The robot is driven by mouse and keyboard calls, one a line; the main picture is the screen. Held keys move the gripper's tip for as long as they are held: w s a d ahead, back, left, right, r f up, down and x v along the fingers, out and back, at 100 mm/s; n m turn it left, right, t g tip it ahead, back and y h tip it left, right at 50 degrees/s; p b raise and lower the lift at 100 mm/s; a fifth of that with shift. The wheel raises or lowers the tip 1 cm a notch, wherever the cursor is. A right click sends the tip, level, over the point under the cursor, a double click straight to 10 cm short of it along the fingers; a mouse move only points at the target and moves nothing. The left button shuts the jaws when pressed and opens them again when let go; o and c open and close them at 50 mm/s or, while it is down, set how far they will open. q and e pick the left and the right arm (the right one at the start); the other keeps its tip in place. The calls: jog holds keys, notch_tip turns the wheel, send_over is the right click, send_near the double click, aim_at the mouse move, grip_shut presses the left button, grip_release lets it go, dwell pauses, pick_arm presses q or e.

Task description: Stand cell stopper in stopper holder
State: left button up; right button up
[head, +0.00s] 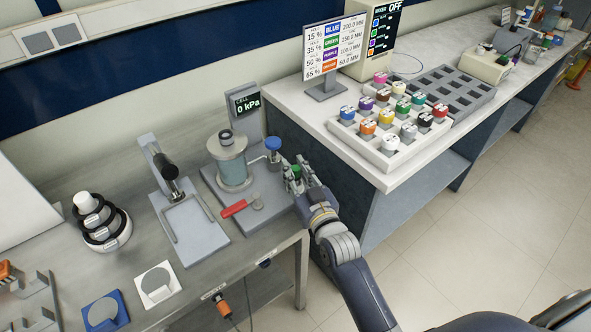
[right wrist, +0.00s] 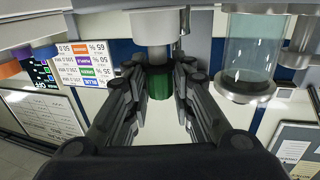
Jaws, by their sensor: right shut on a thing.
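The clear cell (head: 232,165), a glass cylinder with metal ends, stands upright on a grey base by the 0 kPa display. My right gripper (head: 294,174) is shut on a green knob (right wrist: 160,84) at the right of the cell's base. In the upside-down right wrist view, the knob joins a pale grey cylinder (right wrist: 154,28), and the cell's glass (right wrist: 252,45) stands beside it. I cannot tell which thing is the stopper holder. My left gripper is not in view.
A blue knob (head: 273,144) and a red handle (head: 236,208) stand close by my right gripper. A grey stand (head: 200,236) is left of the cell. Blue and white plates (head: 172,270) lie in front. A bench with colored-cap bottles (head: 368,127) rises at right.

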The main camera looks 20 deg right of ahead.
jog(key=shift+f, duration=0.5)
jog(key=o, duration=1)
jog(key=shift+c, duration=0.2)
jog(key=s+d, duration=0.1)
jog(key=s, duration=1.1)
